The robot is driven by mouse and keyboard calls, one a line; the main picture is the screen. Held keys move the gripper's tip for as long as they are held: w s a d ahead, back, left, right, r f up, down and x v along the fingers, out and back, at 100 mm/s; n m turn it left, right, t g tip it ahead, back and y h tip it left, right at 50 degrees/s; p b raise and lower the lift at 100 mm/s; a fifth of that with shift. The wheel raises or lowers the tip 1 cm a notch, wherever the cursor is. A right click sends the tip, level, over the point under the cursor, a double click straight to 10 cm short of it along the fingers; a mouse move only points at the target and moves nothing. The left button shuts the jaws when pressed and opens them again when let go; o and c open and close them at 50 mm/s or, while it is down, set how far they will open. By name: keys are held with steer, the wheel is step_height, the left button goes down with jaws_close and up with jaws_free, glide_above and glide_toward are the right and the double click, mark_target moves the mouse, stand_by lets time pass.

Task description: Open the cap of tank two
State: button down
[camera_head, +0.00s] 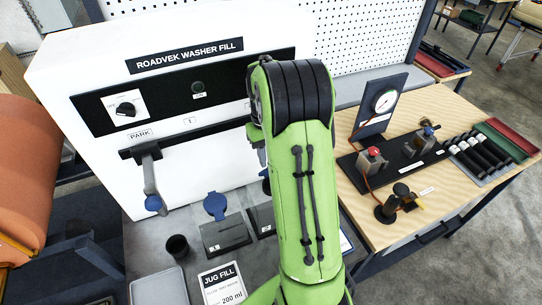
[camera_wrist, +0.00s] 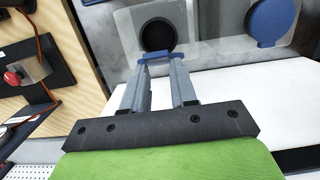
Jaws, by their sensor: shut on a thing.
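In the wrist view, my gripper (camera_wrist: 158,66) is shut on the blue cap (camera_wrist: 155,57) of a tank. This cap shows nearly edge-on, tilted up, with the dark round opening (camera_wrist: 157,35) of its filler uncovered beside it. Another blue cap (camera_wrist: 270,22) lies flat over its own filler on the neighbouring plate; it also shows in the head view (camera_head: 215,205). Part of the second tank's grey plate (camera_head: 262,219) shows at the arm's left edge.
A wooden bench (camera_head: 400,225) with a gauge (camera_head: 384,101) stands at right.

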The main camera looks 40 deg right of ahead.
steer(key=c, duration=1.9)
jaws_free()
steer(key=shift+w+d+f+p, duration=0.1)
steer(key=shift+w+d+p, duration=0.1)
steer(key=shift+w, duration=0.5)
steer(key=shift+w+d+f+p, duration=0.1)
steer(key=shift+w+d+p, duration=0.1)
steer(key=shift+w, duration=0.45)
steer(key=o, duration=0.5)
steer(key=shift+w+f, duration=0.15)
steer(key=shift+w, duration=0.05)
steer(key=o, duration=0.5)
steer(key=shift+s, duration=0.25)
